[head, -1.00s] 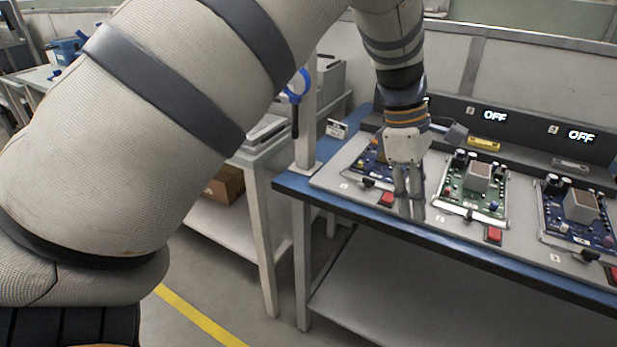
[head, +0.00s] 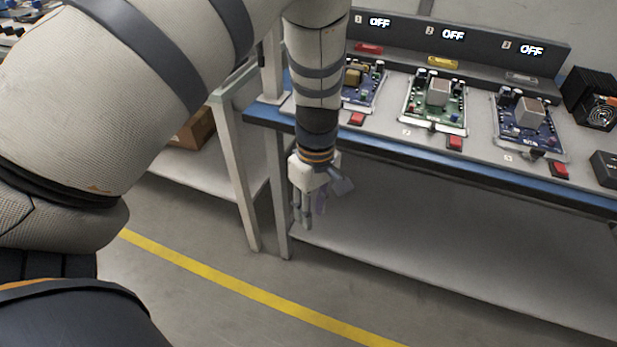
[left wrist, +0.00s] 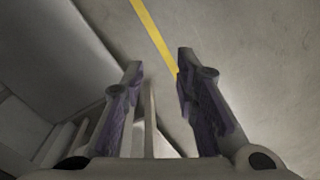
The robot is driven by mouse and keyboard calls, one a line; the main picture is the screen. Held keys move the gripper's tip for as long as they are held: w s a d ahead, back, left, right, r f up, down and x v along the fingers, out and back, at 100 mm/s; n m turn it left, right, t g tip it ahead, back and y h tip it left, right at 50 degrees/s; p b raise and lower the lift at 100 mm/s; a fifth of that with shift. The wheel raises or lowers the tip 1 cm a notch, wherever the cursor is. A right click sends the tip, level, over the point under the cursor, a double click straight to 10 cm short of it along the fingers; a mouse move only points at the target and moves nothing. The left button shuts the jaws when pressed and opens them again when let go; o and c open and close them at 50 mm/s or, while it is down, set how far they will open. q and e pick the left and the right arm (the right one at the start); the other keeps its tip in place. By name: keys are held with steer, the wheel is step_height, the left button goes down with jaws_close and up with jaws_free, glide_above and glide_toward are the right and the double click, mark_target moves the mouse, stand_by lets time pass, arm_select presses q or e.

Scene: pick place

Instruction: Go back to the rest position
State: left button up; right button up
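My left gripper (head: 308,212) hangs pointing down in front of the workbench's front edge, below the level of the bench top. In the left wrist view its two fingers (left wrist: 160,72) stand apart with nothing between them but the floor behind, so it is open and empty. My left arm fills the left side of the head view. My right gripper is not in view.
The workbench (head: 395,150) has a blue front edge and holds a blue board (head: 361,84), a green board (head: 434,100) and another blue board (head: 527,122). Red buttons sit before them. Displays read OFF. A black fan unit (head: 592,98) stands right. Floor (head: 230,265) is open in front.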

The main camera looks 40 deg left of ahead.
arm_select(q)
steer(key=shift+s+a+f, duration=0.1)
steer(key=shift+s+f, duration=0.1)
steer(key=shift+f, duration=0.05)
steer(key=s+f+m+g+y, duration=0.1)
steer(key=s+f+m, duration=0.4)
steer(key=s+f, duration=0.45)
steer(key=s+d+m, duration=0.2)
steer(key=s+m, duration=0.3)
steer(key=s, duration=0.5)
steer(key=s+d+m, duration=0.2)
steer(key=s+m, duration=0.3)
steer(key=s, duration=0.6)
steer(key=shift+s+d+h, duration=0.15)
steer(key=shift+h, duration=0.25)
